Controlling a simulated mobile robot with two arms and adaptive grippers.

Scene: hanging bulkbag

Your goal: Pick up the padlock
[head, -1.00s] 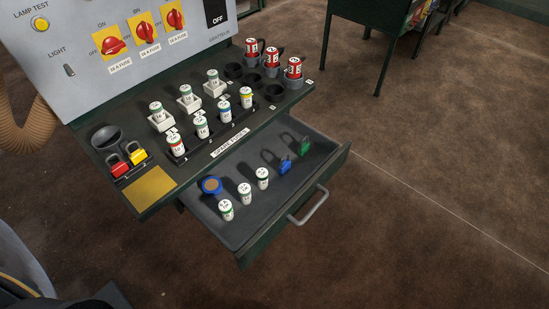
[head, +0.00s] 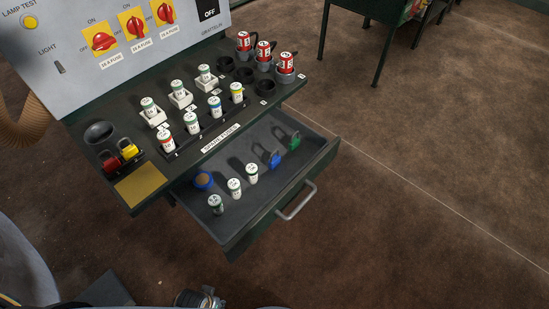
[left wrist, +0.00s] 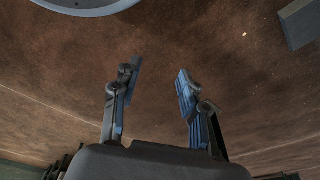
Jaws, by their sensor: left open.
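Four coloured padlocks show in the head view, so I cannot tell which one is meant. A blue padlock (head: 273,159) and a green padlock (head: 293,141) are in the open drawer. A red padlock (head: 110,164) and a yellow padlock (head: 129,151) sit in a small holder at the left of the panel shelf. Part of my arm shows at the bottom edge of the head view, well below the drawer. My right gripper is not seen.
The shelf above carries several fuses and red-topped cylinders (head: 286,62). The floor (head: 400,220) to the right is clear.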

